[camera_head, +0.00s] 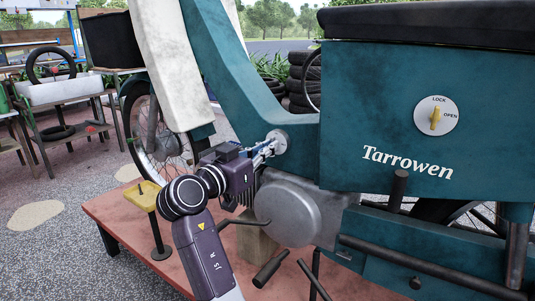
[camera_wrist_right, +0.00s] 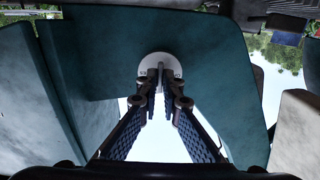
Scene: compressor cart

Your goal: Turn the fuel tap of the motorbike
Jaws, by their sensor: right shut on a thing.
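The teal motorbike (camera_head: 250,90) stands on a reddish low platform. Its fuel tap (camera_head: 281,139) is a round pale disc on the teal frame, left of the side panel. My right gripper (camera_head: 268,148) reaches it from the lower left, fingertips at the disc. In the right wrist view the disc of the fuel tap (camera_wrist_right: 161,58) is at the top centre, and my right gripper (camera_wrist_right: 160,85) is shut on its narrow lever. The fingers hide most of the lever, so its exact angle is hard to tell. My left gripper is not in view.
The round engine cover (camera_head: 290,210) and a footpeg lie below the tap. A yellow-topped stand (camera_head: 150,196) is left of my arm; tyres (camera_head: 303,82) are stacked behind.

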